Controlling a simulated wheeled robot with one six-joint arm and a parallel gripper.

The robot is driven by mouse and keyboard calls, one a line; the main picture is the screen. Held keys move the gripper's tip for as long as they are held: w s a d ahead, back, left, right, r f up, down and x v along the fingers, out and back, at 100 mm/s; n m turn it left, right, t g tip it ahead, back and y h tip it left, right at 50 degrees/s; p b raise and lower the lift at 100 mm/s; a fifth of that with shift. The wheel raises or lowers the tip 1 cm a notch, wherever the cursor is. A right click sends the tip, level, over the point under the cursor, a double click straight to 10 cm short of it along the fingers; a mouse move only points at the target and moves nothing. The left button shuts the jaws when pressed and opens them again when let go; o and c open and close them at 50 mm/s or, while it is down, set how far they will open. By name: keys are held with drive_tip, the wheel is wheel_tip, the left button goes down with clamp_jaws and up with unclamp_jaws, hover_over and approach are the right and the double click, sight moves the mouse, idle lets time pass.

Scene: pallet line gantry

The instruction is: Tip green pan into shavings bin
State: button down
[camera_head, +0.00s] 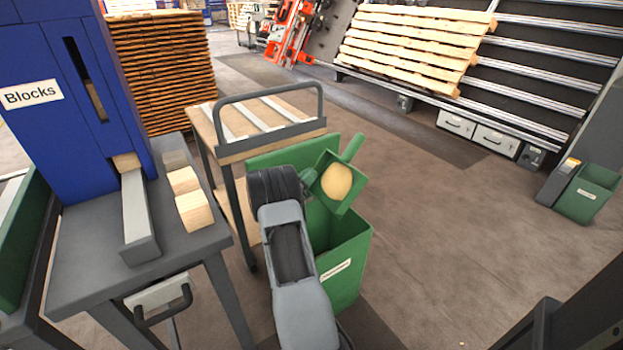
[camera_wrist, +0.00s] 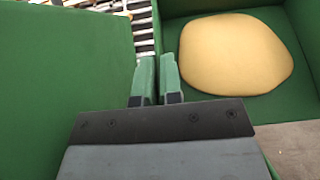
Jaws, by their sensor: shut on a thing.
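The green pan (camera_head: 347,203) is above the shavings bin, tilted toward the camera, with a pale yellow heap of shavings (camera_head: 336,181) inside it. A green handle (camera_head: 353,148) sticks up from its far side. My gripper (camera_head: 307,177) is at the pan's left side and shut on it; the exact grip point is partly hidden. In the wrist view my gripper's fingers (camera_wrist: 158,82) are close together, with the pan (camera_wrist: 225,18) and heap (camera_wrist: 236,53) to their right. The green shavings bin (camera_head: 347,255) stands below, open-topped, with a white label; my arm hides its left part.
A wooden-topped trolley (camera_head: 222,130) stands behind the bin. At left a grey table (camera_head: 85,225) holds wooden blocks (camera_head: 193,210) beside the blue block dispenser (camera_head: 60,100). A smaller green bin (camera_head: 588,195) stands far right. The floor right of the bin is clear.

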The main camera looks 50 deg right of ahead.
drive_tip(key=shift+w+a+f+g+h+b, duration=0.2)
drive_tip(key=shift+a+f+g+h+b, duration=0.3)
drive_tip(key=shift+h+b, duration=0.7)
drive_tip(key=shift+a+f+b, duration=0.1)
drive_tip(key=shift+a+b, duration=0.05)
drive_tip(key=shift+b, duration=0.5)
drive_tip(key=shift+w+a+h+b, duration=0.1)
drive_tip(key=shift+a+h+b, duration=0.25)
drive_tip(key=shift+b, duration=1.3)
idle(0.8)
drive_tip(key=shift+d, duration=0.2)
idle(0.3)
